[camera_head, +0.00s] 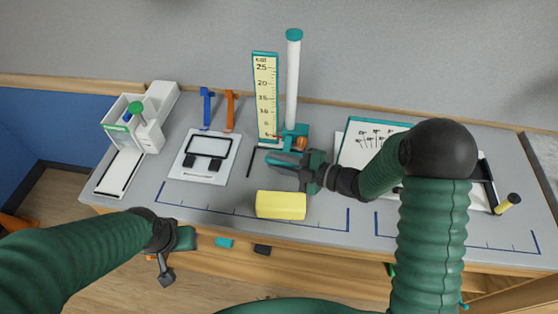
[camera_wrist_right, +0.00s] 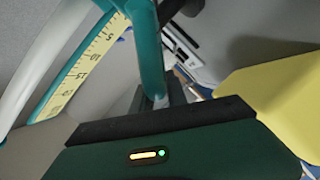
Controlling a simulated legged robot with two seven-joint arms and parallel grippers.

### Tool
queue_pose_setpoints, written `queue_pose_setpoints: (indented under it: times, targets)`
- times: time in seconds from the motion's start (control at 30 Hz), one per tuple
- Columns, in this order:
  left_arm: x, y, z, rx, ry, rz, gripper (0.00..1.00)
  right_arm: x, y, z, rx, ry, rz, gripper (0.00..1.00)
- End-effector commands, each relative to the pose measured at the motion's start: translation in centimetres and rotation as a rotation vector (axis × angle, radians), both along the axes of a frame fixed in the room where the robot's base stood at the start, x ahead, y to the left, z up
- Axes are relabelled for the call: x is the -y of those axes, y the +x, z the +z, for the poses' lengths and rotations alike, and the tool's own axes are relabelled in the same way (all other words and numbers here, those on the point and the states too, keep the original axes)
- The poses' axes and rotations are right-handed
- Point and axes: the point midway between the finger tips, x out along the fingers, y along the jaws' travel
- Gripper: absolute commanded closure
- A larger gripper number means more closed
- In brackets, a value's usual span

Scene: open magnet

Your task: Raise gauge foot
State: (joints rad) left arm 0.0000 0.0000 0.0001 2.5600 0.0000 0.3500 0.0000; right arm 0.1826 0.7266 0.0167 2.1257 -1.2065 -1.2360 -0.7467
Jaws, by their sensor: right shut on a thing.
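The height gauge stands at the back middle of the bench. It has a yellow scale (camera_head: 265,95) with a teal edge, a white column (camera_head: 292,85) with a teal cap, and a teal foot (camera_head: 297,137) low on the column, with an orange part. My right gripper (camera_head: 272,160) is low in front of the foot, shut on a teal part of the gauge. In the right wrist view this teal part (camera_wrist_right: 148,50) rises from the jaws, and the scale (camera_wrist_right: 88,62) shows beside it. The exact grip is partly hidden. My left gripper (camera_head: 175,252) hangs by the front edge, its jaws unclear.
A yellow block (camera_head: 281,205) lies just in front of my right gripper. A white framed board (camera_head: 205,157), blue and orange tools (camera_head: 229,110), and a white dispenser-like unit (camera_head: 145,120) stand left. A white board with a teal edge (camera_head: 355,147) lies right, partly behind my right arm.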

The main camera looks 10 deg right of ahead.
Motion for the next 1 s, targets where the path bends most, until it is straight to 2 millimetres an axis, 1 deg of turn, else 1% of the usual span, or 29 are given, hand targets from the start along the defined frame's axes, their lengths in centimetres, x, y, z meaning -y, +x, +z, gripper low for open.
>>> queue_pose_setpoints:
  times: [0.03,0.3,0.37,0.47,0.57,0.67,1.0]
  targets:
    - [0.0,0.0,0.0,0.000,0.000,0.000,0.64,0.2,-0.1,-0.3,-0.006,-0.005,-0.004,1.00]
    - [0.0,0.0,0.0,0.000,0.000,0.000,0.64,0.3,0.0,-0.3,-0.007,-0.006,-0.006,1.00]
    - [0.0,0.0,0.1,0.000,0.000,0.000,0.64,0.3,0.0,-0.2,-0.007,-0.006,-0.006,1.00]
    - [0.0,0.0,0.5,0.000,0.000,0.000,0.64,0.3,0.0,0.5,-0.005,-0.006,-0.006,1.00]
    - [0.0,0.0,1.5,0.000,0.000,0.000,0.64,0.3,0.0,2.1,-0.002,-0.007,-0.006,1.00]
    - [0.0,0.0,2.9,0.000,0.000,0.000,0.64,0.3,0.0,4.4,0.001,-0.007,-0.006,1.00]
    - [0.0,0.0,8.9,0.000,0.000,0.000,0.64,0.3,0.1,14.5,0.002,-0.004,-0.006,1.00]
